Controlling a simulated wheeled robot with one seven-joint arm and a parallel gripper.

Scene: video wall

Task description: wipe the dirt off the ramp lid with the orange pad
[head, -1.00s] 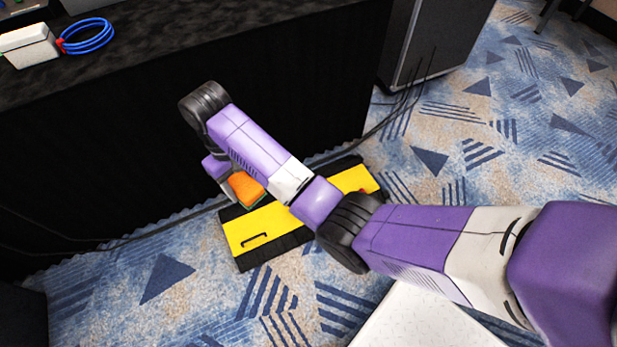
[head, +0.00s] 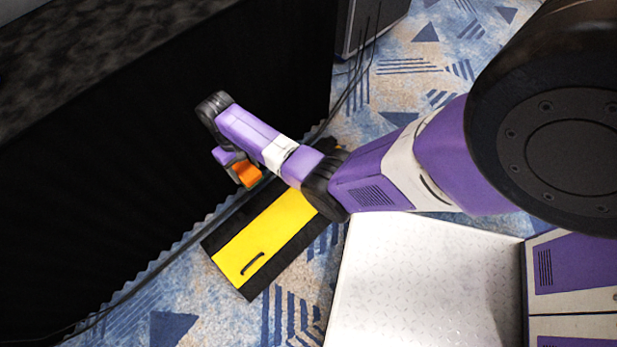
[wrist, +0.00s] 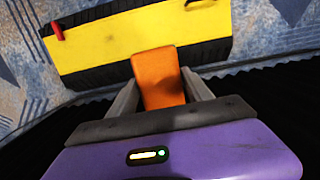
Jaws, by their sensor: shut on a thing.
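The ramp (head: 228,277) lies on the carpet beside the black draped table, with black sloped sides and a yellow lid (head: 275,232). The lid has a dark handle (head: 252,264) at its near end; my arm hides its far end in the head view. My gripper (head: 238,170) is shut on the orange pad (head: 247,175), at the ramp's edge on the drape side. In the wrist view the pad (wrist: 158,78) sits between both fingers and overlaps the lid (wrist: 110,45). I cannot tell whether it touches. Faint darker smudges may show on the lid, but dirt is unclear.
The black drape (head: 130,190) stands close to my gripper on the left. Cables (head: 170,262) run along its foot. A dark case (head: 365,22) stands at the back. A small red part (wrist: 57,31) sits on the lid's left end in the wrist view.

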